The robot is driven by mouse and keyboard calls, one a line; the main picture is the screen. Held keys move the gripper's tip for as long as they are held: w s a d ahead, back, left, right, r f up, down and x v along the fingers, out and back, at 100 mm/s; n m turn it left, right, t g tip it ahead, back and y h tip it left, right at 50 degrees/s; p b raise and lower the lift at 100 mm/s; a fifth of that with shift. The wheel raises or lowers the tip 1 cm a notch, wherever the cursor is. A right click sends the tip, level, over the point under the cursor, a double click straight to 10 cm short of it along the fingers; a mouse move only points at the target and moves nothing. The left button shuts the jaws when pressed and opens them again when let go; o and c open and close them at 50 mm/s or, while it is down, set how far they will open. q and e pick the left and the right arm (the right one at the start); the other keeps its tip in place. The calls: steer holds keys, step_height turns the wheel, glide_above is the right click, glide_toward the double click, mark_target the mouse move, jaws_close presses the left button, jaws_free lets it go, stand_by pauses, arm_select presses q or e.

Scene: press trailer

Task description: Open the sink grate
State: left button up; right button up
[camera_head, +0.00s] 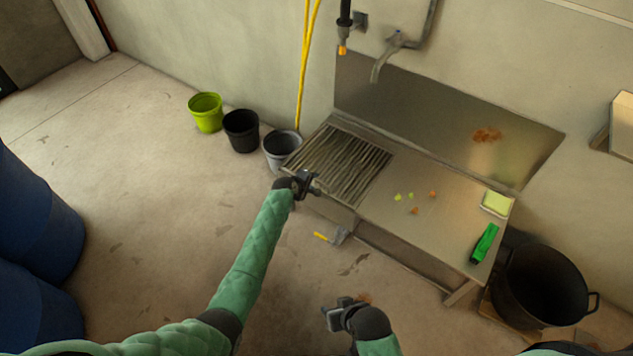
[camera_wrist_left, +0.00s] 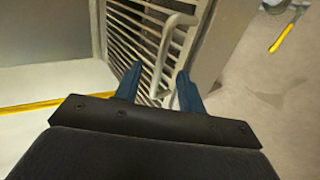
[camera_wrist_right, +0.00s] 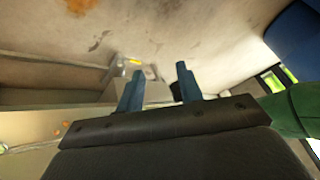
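The sink grate (camera_head: 340,163) is a metal slatted panel lying flat over the left part of the steel sink unit. It also shows in the left wrist view (camera_wrist_left: 140,30), with a pale bar handle (camera_wrist_left: 165,52) on it. My left gripper (camera_head: 312,186) is at the grate's front left edge. In the left wrist view its two blue fingers (camera_wrist_left: 155,85) are apart, with the handle's lower end between them; I cannot tell whether they touch it. My right gripper (camera_head: 330,312) hangs low in front of the unit, its fingers (camera_wrist_right: 158,85) apart and empty.
Lime, black and grey buckets (camera_head: 205,112) stand left of the unit by the wall. A large black pot (camera_head: 540,285) stands at the right. A green brush-like item (camera_head: 485,243), a sponge (camera_head: 496,203) and scraps lie on the counter (camera_head: 400,235). Blue barrels (camera_head: 35,225) stand far left.

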mark_target(316, 180)
arm_select(q)
steer(key=shift+w+d+f, duration=0.25)
steer(key=shift+w, duration=0.05)
steer(key=shift+b+x, duration=0.75)
steer(key=shift+b, duration=0.1)
steer(key=shift+w+d+f, duration=0.1)
steer(key=shift+w+f, duration=0.05)
steer(key=shift+f, duration=0.1)
steer(key=shift+w+d+f+b, duration=0.25)
steer(key=shift+w+b, duration=0.05)
steer(key=shift+b, duration=0.3)
steer(key=shift+c, duration=0.6)
steer(key=shift+w+f, duration=0.1)
jaws_close()
arm_select(e)
step_height(316, 180, down, 13)
steer(key=t, duration=0.1)
